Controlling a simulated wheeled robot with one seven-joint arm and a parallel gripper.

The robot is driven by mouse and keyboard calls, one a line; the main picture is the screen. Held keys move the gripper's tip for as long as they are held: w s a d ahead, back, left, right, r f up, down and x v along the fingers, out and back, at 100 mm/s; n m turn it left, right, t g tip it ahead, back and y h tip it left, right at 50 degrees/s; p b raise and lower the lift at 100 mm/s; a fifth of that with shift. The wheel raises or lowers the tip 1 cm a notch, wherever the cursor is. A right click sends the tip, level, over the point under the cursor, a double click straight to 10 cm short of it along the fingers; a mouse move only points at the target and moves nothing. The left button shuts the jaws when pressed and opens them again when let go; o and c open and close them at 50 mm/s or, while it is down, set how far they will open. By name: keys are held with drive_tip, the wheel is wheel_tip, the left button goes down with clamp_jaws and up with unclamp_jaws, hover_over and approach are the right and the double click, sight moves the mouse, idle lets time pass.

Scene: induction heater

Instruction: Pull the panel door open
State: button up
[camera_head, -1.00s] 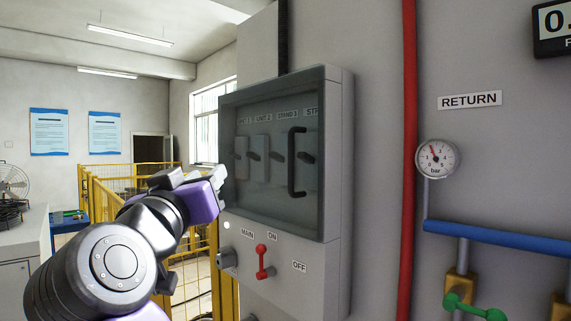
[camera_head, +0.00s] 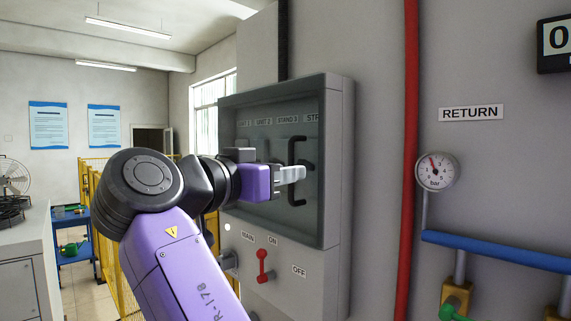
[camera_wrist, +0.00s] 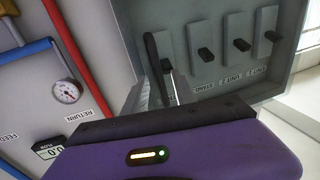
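The panel door (camera_head: 240,200) is a dark-framed, see-through door on the grey wall cabinet; it looks closed. Its black upright bar handle (camera_head: 292,148) is on the door's right part. The handle also shows in the wrist view (camera_wrist: 152,55), close ahead of my fingers. My gripper (camera_head: 300,173) reaches in from the left, and its pale fingers overlap the middle of the handle. I cannot tell whether they touch or clasp it.
Below the door are a red lever switch (camera_head: 262,266) and a grey knob (camera_head: 228,261). A red pipe (camera_head: 410,150), a gauge (camera_head: 436,172) and a blue pipe (camera_head: 500,252) are on the wall to the right. A yellow fence (camera_head: 125,250) stands behind my arm.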

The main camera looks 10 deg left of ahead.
drive_tip(key=shift+w+d, duration=0.25)
drive_tip(key=shift+w, duration=0.25)
drive_tip(key=shift+c, duration=0.2)
clamp_jaws()
idle(1.0)
